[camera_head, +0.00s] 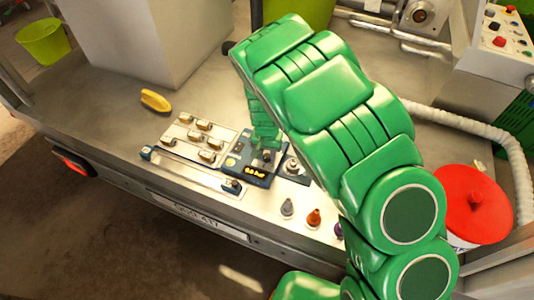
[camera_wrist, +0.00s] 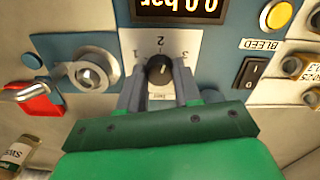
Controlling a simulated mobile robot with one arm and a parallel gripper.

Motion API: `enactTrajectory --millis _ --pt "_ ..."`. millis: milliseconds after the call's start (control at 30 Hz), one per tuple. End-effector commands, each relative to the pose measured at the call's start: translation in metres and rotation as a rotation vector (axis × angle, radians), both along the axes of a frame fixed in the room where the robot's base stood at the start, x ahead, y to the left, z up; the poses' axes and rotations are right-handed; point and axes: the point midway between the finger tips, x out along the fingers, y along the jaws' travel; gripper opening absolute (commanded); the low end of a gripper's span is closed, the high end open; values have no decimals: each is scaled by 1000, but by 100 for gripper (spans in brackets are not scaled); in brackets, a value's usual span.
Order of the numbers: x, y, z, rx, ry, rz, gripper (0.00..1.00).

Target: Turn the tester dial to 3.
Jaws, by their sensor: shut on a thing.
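The tester dial (camera_wrist: 159,71) is a small black knob on a pale plate (camera_wrist: 188,46) marked 1 at left, 2 at top and 3 at right. My gripper (camera_wrist: 160,84) has its two grey fingers on either side of the knob, shut on it. A light mark on the knob points up and a little right, near the 2; its exact setting is hard to read. The tester (camera_head: 238,161) is a blue panel on the trailer bed in the head view. My gripper (camera_head: 265,148) reaches down onto it there, and the knob is mostly hidden.
Around the dial are a display (camera_wrist: 180,10) reading 0.0 bar, a BLEED button (camera_wrist: 279,15), a black rocker switch (camera_wrist: 252,73), a key-like round fitting (camera_wrist: 92,76) and a red latch (camera_wrist: 33,100). A red-lidded tub (camera_head: 478,204) stands right of my arm.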

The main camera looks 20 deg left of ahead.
Motion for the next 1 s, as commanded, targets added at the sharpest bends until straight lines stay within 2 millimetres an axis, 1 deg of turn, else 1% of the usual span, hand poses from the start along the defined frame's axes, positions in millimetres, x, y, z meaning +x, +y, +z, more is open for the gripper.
enactTrajectory --millis 300,600,800,1000 --pt "1 0 0 1 -1 -298 3" --pt "1 0 0 1 -2 -535 3" --pt "1 0 0 1 -2 -640 3" --pt "1 0 0 1 -2 -697 3"
